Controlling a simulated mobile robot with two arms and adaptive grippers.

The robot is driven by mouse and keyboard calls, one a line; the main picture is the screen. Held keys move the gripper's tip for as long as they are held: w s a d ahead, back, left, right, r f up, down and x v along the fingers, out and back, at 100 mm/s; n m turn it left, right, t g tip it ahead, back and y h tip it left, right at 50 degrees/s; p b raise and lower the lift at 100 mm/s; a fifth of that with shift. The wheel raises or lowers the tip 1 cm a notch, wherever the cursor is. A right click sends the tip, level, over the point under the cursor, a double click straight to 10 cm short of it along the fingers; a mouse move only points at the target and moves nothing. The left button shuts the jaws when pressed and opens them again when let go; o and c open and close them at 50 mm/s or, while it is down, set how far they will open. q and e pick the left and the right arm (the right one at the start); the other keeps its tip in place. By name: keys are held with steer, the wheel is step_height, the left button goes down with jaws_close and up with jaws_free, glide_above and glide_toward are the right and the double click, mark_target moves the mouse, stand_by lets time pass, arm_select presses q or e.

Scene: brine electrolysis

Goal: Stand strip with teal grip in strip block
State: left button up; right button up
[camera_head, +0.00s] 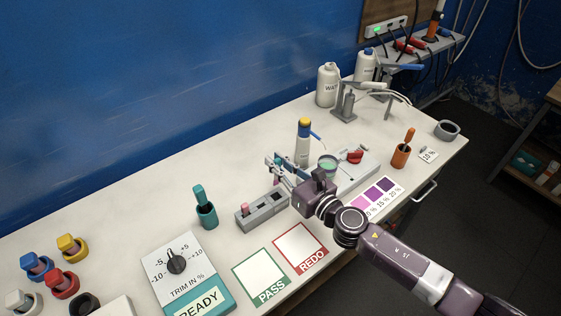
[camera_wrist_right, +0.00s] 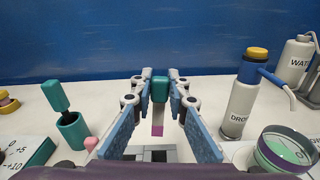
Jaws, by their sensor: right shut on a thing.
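My right gripper (camera_head: 279,168) is shut on the strip with teal grip. In the right wrist view, the teal grip (camera_wrist_right: 160,88) sits between the fingertips of the gripper (camera_wrist_right: 160,82), and the strip hangs upright with a pinkish-purple lower end (camera_wrist_right: 157,130). The grey strip block (camera_head: 262,211) lies on the table just below and to the left of the gripper; a pink-gripped piece (camera_head: 273,202) stands in it. Part of the block (camera_wrist_right: 152,153) shows under the strip in the wrist view. The strip's tip looks above the block, with a gap. My left gripper is not in view.
A yellow-capped drop bottle (camera_head: 303,147) and a dish of green liquid (camera_head: 327,162) stand close to the right gripper. A teal holder (camera_head: 207,215) with a teal-handled tool is left of the block. PASS (camera_head: 262,277) and REDO (camera_head: 300,248) squares lie clear in front.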

mark_target(277, 183)
step_height(277, 183, down, 2)
steer(key=shift+f+b, duration=0.1)
steer(key=shift+b, duration=0.8)
step_height(277, 183, down, 3)
steer(key=b, duration=0.2)
steer(key=shift+b, duration=0.3)
arm_select(q)
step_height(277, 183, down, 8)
steer(key=b, duration=0.3)
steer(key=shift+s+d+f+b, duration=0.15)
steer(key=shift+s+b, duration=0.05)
steer(key=shift+b, duration=0.1)
arm_select(e)
steer(key=shift+f, duration=1.75)
steer(key=o, duration=0.9)
steer(key=shift+s, duration=0.1)
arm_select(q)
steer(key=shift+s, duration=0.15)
